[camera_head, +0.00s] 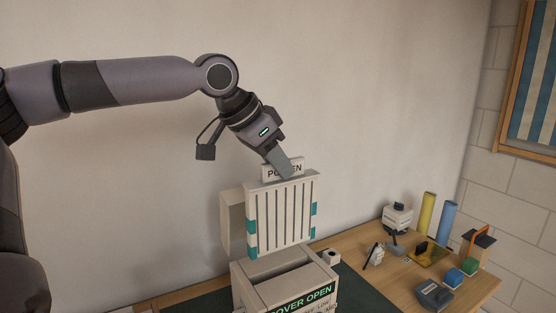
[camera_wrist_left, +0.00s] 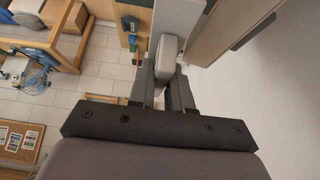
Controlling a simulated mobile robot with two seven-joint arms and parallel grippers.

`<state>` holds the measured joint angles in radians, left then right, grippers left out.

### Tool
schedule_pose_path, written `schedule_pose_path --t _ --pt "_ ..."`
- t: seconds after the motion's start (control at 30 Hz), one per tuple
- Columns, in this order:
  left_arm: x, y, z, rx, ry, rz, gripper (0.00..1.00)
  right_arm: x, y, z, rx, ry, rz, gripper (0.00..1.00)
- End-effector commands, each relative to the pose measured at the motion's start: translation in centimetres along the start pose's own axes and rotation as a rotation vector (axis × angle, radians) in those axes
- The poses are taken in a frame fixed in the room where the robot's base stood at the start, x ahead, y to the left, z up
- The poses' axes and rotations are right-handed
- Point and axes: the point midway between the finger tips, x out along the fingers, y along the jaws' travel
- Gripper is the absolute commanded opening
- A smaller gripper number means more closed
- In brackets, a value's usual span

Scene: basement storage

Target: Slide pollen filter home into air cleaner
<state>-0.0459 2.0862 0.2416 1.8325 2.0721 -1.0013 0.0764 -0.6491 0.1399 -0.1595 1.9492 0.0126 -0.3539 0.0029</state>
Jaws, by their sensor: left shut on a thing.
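The pollen filter (camera_head: 283,218) is a cream slatted panel with teal side tabs and a tab on top lettered like "POLLEN". My left gripper (camera_head: 283,166) is shut on that top tab, which also shows between the fingers in the left wrist view (camera_wrist_left: 169,58). The filter hangs upright, slightly tilted, above the air cleaner (camera_head: 285,283), a cream box with an open top slot and a green-lettered "COVER OPEN" display. The filter's lower edge appears just above or at the slot; I cannot tell whether they touch. My right gripper is not in view.
A cream box-like part (camera_head: 231,222) stands behind the filter. The wooden table (camera_head: 385,265) carries a dark mat (camera_head: 362,292), a grey device (camera_head: 434,295), yellow (camera_head: 426,212) and blue (camera_head: 446,222) rolls and several small items at right. The wall is close behind.

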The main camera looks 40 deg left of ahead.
Motion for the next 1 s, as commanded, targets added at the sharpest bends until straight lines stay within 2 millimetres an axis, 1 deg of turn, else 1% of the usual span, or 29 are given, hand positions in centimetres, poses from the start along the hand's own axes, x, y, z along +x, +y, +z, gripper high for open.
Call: schedule_pose_path --t 0.03,0.2,0.5,0.7,1.0 --pt "0.6 0.0 0.4 0.000 0.000 0.002 0.00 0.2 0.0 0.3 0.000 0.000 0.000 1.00" --pt "2.0 0.1 1.4 0.000 0.001 0.003 0.00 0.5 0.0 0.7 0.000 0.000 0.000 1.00" --pt "3.8 0.0 2.6 0.001 0.001 0.001 0.00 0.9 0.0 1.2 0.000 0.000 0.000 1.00" --pt "4.1 0.0 2.8 0.001 0.001 0.001 0.00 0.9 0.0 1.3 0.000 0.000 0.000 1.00" --pt "4.1 0.1 2.8 0.001 0.001 0.001 0.00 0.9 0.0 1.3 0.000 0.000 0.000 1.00"
